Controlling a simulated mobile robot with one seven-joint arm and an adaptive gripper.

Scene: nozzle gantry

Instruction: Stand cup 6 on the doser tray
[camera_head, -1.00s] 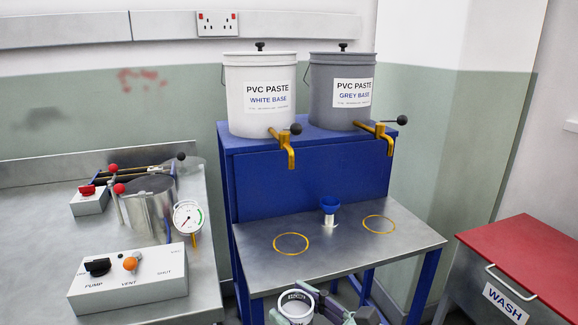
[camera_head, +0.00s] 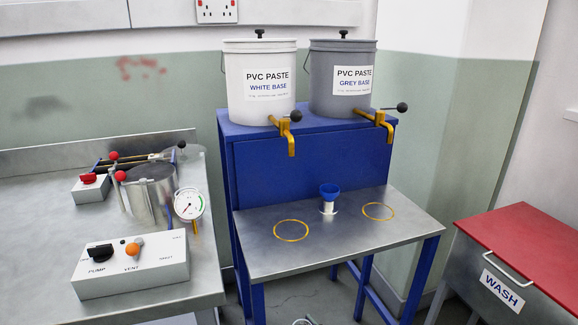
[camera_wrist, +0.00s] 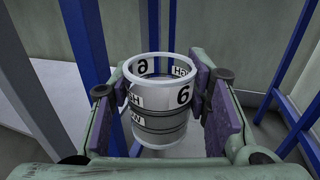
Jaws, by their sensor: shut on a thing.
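Cup 6 (camera_wrist: 158,115) is a white open-topped cup with dark bands and a black 6, upright between the purple pads of my gripper (camera_wrist: 162,105) in the wrist view. My gripper is shut on it from both sides. In the head view only a small bit of cup or gripper shows at the bottom edge, too little to tell apart. The doser tray (camera_head: 345,245) is the grey metal top of the blue stand. It bears two yellow rings, a left one (camera_head: 291,230) and a right one (camera_head: 378,211), both empty. The cup is below and in front of the tray.
A bench with a control box (camera_head: 130,266) is at left, a red-lidded wash bin (camera_head: 525,250) at right. Blue stand legs (camera_wrist: 82,45) rise near my gripper.

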